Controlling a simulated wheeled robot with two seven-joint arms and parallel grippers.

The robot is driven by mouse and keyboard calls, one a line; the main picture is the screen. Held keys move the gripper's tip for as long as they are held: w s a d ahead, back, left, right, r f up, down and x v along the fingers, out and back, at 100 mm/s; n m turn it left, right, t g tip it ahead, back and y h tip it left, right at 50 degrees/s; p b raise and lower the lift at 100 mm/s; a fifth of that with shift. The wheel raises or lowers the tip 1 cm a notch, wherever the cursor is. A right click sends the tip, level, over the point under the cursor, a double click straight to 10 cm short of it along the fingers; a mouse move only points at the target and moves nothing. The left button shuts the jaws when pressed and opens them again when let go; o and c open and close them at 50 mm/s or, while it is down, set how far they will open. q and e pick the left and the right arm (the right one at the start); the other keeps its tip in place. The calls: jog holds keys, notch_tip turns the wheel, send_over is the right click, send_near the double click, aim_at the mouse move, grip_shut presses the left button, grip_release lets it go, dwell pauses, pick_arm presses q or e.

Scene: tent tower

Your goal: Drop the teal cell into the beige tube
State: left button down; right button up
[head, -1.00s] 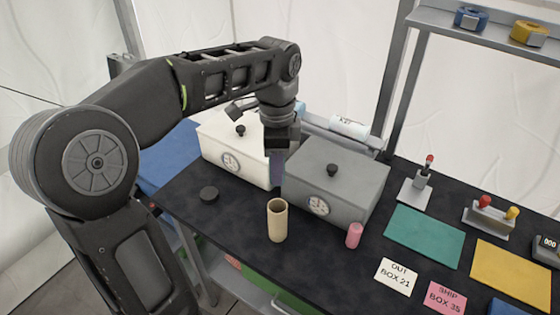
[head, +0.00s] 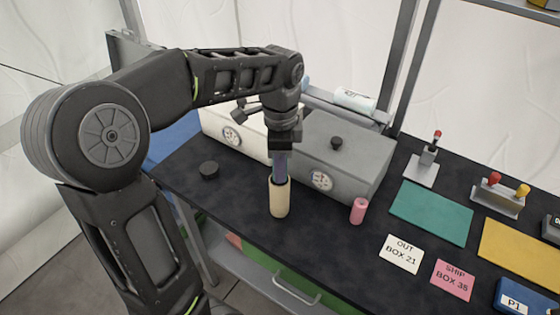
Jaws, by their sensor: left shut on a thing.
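The beige tube (head: 279,200) stands upright on the dark table, in front of the gap between the white box and the grey box. My left gripper (head: 281,165) points down directly above the tube's mouth. It is shut on a slim bluish piece, which I take to be the teal cell. The fingers hide most of it, and its colour is hard to read. The fingertips and the piece's lower end meet the tube's rim in the picture; I cannot tell how far inside it reaches. My right gripper is out of view.
A white box (head: 222,122) and a grey box (head: 345,155) with knobbed lids stand behind. A teal mat (head: 432,212) and label cards lie at the right.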

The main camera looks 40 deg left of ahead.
pick_arm(q)
jog(key=shift+f, duration=0.5)
jog(key=c, duration=1)
grip_release()
jog(key=shift+r, duration=0.1)
notch_tip(320, 180, up, 6)
jog(key=p, duration=0.4)
jog(key=shift+r+p, duration=0.35)
jog(key=shift+r, duration=0.1)
